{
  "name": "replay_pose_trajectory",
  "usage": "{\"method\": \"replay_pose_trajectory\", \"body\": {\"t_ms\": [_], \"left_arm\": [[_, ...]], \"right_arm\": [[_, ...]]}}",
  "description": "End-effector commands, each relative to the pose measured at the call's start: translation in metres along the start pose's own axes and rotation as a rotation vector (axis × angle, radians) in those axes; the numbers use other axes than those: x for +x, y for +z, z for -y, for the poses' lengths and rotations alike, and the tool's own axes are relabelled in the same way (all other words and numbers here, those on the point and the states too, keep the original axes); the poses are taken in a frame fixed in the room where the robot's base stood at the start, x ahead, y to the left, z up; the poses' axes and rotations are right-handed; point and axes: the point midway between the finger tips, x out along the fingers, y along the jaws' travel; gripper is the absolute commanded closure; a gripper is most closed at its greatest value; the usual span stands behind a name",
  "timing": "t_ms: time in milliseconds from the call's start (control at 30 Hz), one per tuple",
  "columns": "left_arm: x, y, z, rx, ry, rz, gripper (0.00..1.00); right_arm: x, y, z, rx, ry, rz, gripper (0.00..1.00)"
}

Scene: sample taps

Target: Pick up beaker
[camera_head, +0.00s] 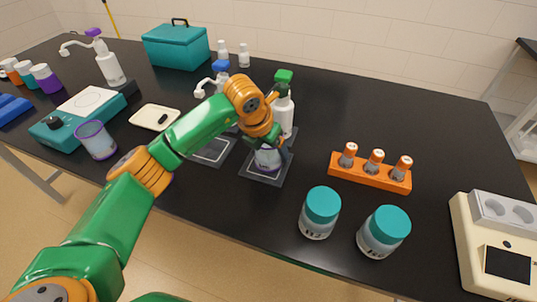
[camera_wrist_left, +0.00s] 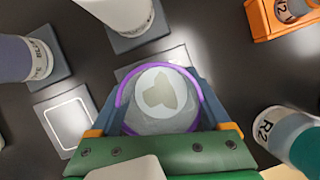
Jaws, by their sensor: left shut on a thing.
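A clear beaker with a purple rim (camera_wrist_left: 160,118) sits between the fingers of my left gripper (camera_wrist_left: 162,92) in the left wrist view. I look down into it and see a pale round bottom. In the head view the same beaker (camera_head: 267,160) is over the dark pad with a white outline (camera_head: 257,176), in front of the green-topped bottle (camera_head: 284,112). Whether its base touches the pad is hard to tell. My left gripper (camera_head: 267,143) is shut on it from above, partly hidden by the wrist. My right gripper is not in view.
Two teal-lidded jars (camera_head: 320,212) and an orange rack with vials (camera_head: 368,172) stand to the right. Another purple-rimmed beaker (camera_head: 97,140) is at the left, by a teal stirrer (camera_head: 75,122). A blue-topped bottle (camera_head: 221,69) is close behind my arm.

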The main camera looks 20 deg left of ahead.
Motion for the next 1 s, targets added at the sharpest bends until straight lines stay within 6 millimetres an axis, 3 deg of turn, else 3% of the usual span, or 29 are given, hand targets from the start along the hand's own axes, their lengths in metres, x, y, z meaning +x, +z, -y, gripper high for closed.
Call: {"method": "replay_pose_trajectory", "body": {"t_ms": [533,767,1000], "left_arm": [[-0.014,0.006,0.0,0.0,0.0,0.002,0.82],[-0.022,-0.022,-0.001,0.002,0.0,0.001,0.82],[-0.039,-0.065,-0.001,0.001,0.001,0.002,0.82]], "right_arm": [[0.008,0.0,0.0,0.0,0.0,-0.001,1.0],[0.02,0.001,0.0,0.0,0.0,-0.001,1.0],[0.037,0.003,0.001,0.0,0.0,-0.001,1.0]]}}
